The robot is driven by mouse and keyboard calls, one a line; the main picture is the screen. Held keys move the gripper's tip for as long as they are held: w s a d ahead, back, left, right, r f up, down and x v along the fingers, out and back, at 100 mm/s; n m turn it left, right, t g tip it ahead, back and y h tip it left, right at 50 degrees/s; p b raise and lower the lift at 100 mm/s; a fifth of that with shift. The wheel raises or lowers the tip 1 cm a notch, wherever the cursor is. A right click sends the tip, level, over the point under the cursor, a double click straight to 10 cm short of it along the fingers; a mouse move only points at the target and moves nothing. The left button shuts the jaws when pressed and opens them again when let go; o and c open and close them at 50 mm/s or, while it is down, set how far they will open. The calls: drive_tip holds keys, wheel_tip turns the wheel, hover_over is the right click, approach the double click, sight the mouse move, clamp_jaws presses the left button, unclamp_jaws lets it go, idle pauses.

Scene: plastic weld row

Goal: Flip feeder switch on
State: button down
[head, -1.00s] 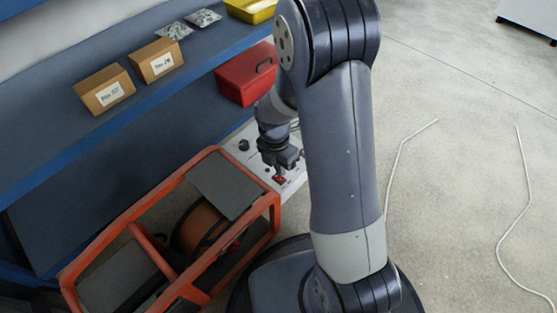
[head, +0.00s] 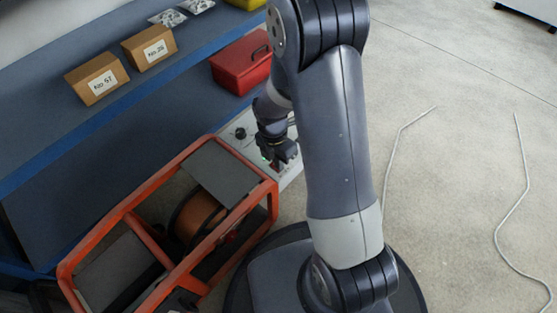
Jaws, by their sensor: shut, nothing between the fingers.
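The feeder's light grey control panel (head: 236,133) sits at the far end of the orange-framed machine, with a dark round knob (head: 240,133) on it. My gripper (head: 281,162) is shut and empty, low over the right part of the panel. A small red part, which looks like the switch (head: 273,166), shows just beside the fingertips, mostly hidden by them. A small green spot (head: 264,157) shows next to the gripper. I cannot tell whether the fingers touch the switch or which way it is set.
The orange frame (head: 120,212) holds a brown spool (head: 199,217). White lines run over the open floor at right.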

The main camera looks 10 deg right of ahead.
drive_tip(key=shift+w+a+p, duration=0.3)
drive_tip(key=shift+w+a, duration=0.15)
drive_tip(key=shift+w, duration=0.2)
drive_tip(key=shift+r, duration=0.2)
wheel_tip(320, 180, up, 14)
drive_tip(key=w+a+p, duration=0.1)
drive_tip(key=p, duration=0.6)
drive_tip(key=shift+w+f, duration=0.15)
drive_tip(key=shift+w, duration=0.05)
drive_tip(key=shift+f, duration=0.1)
